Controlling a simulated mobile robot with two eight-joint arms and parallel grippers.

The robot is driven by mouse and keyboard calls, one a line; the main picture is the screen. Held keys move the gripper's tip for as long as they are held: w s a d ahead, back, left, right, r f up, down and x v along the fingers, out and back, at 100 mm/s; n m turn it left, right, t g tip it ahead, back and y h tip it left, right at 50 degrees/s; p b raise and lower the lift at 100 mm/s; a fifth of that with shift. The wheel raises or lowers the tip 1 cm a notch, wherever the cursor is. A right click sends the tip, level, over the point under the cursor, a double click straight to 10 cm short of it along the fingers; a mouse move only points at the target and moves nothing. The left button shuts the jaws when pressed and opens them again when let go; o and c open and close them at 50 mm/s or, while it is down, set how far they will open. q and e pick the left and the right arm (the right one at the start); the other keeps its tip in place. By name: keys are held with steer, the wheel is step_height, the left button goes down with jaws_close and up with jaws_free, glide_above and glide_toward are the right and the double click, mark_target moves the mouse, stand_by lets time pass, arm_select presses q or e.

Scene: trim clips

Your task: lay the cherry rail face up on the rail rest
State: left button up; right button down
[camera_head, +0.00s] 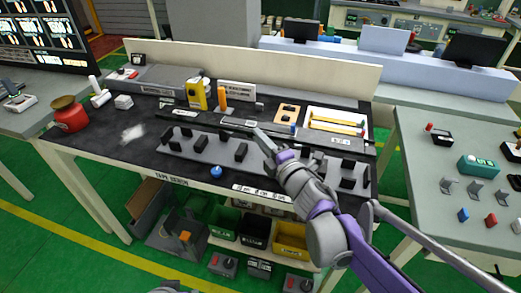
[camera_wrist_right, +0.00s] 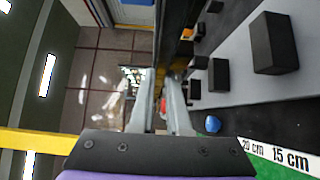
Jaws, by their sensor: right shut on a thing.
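My right gripper (camera_head: 262,137) is over the middle of the black bench, at the back edge of a long grey plate with black blocks (camera_head: 205,149). This plate may be the rail rest; it also shows in the right wrist view (camera_wrist_right: 232,48). My right gripper (camera_wrist_right: 163,100) is shut on a long dark bar (camera_wrist_right: 174,32), seen nearly edge on, likely the cherry rail. Its colour and face are too dark to tell. A long dark grey strip (camera_head: 225,123) lies behind the plate.
A blue ball (camera_head: 216,171) sits near the bench's front edge. A yellow bottle (camera_head: 196,94), an orange post (camera_head: 222,98) and a white-framed tray (camera_head: 335,123) stand behind. A red pot (camera_head: 69,114) is at the left. The bench's front left is mostly clear.

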mark_target(261, 171)
step_height(261, 171, down, 8)
steer(key=shift+w+f+b, duration=0.1)
steer(key=shift+f+b, duration=0.15)
steer(key=shift+b, duration=0.6)
steer(key=shift+f, duration=0.15)
steer(key=c, duration=0.9)
jaws_free()
